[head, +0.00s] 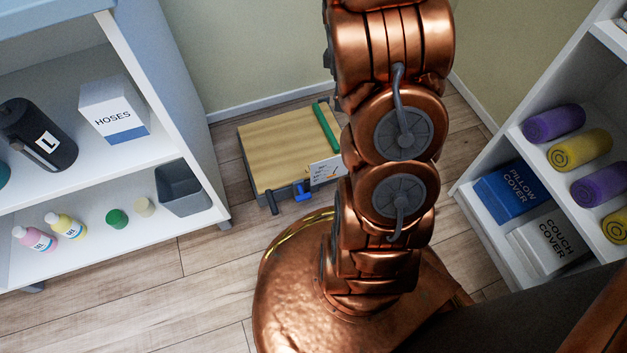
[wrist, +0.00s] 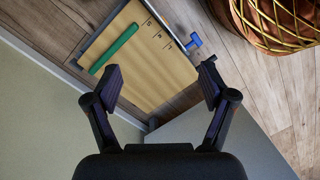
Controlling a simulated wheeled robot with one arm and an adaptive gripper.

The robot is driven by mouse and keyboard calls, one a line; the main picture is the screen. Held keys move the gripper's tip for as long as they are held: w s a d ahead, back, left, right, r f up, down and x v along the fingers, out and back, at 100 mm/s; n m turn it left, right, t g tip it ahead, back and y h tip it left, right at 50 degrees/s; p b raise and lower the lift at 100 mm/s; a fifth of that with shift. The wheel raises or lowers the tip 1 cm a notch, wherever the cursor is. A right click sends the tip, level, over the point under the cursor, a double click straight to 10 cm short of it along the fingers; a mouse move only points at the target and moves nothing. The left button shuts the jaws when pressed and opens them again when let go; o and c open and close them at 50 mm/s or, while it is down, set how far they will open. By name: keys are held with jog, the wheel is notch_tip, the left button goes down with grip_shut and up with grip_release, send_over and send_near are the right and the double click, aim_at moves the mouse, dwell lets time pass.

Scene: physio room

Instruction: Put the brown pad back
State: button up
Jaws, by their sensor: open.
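I cannot make out a brown pad in either view. My gripper (wrist: 160,78) is open and empty in the wrist view, its two dark fingers spread apart above the floor unit. In the head view my arm runs out of the top of the picture and the gripper is not seen. The low floor unit has a tan, wood-look top (head: 280,145), which also shows between and beyond the fingers in the wrist view (wrist: 155,75). A green bar (head: 328,126) lies along one edge of it. A blue knob (head: 303,192) and a white card (head: 326,171) are at its front.
A left shelf (head: 95,185) holds a HOSES box (head: 114,110), a black jug (head: 38,133), small bottles and a grey bin (head: 184,189). A right shelf (head: 471,193) holds rolled towels, a blue PILLOW COVER box (head: 513,192) and a COUCH COVER box (head: 553,242). Walls stand close behind the unit.

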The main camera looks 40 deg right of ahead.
jog(key=s+a+r+m, duration=0.3)
jog(key=s+a+r, duration=0.2)
jog(key=s+a, duration=0.5)
jog(key=s+a+r+m+g, duration=0.1)
jog(key=s+a+r+m, duration=0.3)
jog(key=s+a, duration=0.7)
jog(key=a+r, duration=0.2)
jog(key=a, duration=0.2)
jog(key=shift+r+g, duration=0.2)
jog(key=shift+g, duration=0.1)
jog(key=shift+s+a, duration=0.1)
